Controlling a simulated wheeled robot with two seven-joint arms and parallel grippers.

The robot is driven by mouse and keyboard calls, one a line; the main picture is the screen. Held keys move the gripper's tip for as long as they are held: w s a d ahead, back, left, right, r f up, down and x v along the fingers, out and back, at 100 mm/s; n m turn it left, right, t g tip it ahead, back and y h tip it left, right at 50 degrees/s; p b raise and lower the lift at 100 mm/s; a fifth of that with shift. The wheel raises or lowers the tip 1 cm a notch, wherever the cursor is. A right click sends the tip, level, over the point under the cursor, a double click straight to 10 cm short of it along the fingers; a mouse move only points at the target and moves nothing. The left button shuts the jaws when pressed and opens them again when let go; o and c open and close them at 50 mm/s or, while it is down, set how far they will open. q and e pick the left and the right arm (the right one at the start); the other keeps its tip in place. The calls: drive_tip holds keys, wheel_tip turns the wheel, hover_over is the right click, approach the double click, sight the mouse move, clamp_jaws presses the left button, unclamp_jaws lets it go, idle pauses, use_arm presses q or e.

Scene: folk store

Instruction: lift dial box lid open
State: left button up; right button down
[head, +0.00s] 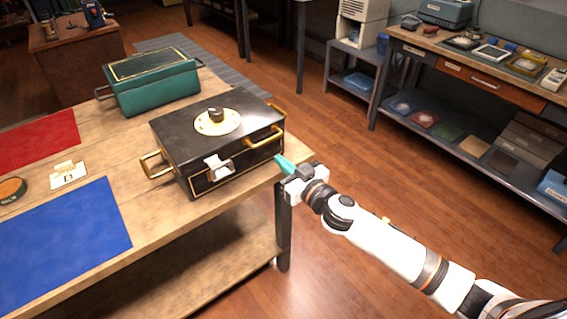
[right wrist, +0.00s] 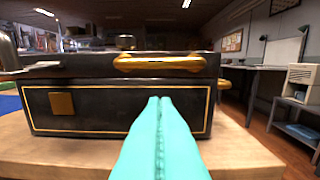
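The dial box (head: 190,153) is black with gold trim and stands on the wooden table. Its lid (head: 175,127) looks closed and carries a round cream dial (head: 217,121) with a dark knob. A gold handle (head: 264,141) sits on the front of the lid; it also shows in the right wrist view (right wrist: 160,64). A pale metal fitting (head: 217,167) is on the front face, farther left. My right gripper (head: 279,160) has teal fingers pressed together, empty, just in front of the box. In the right wrist view the fingertips (right wrist: 160,100) appear below the handle. My left gripper is not in view.
A green box (head: 152,88) stands behind on the same table (head: 165,215). Open floor is right of the table.

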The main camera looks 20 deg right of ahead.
sight(261, 136)
drive_tip(key=shift+w, duration=0.15)
idle(0.5)
drive_tip(key=shift+x, duration=3.25)
drive_tip(key=shift+s, duration=0.4)
drive_tip(key=shift+r+p, duration=1.25)
drive_tip(key=shift+p, duration=0.1)
drive_tip(key=shift+r, duration=0.1)
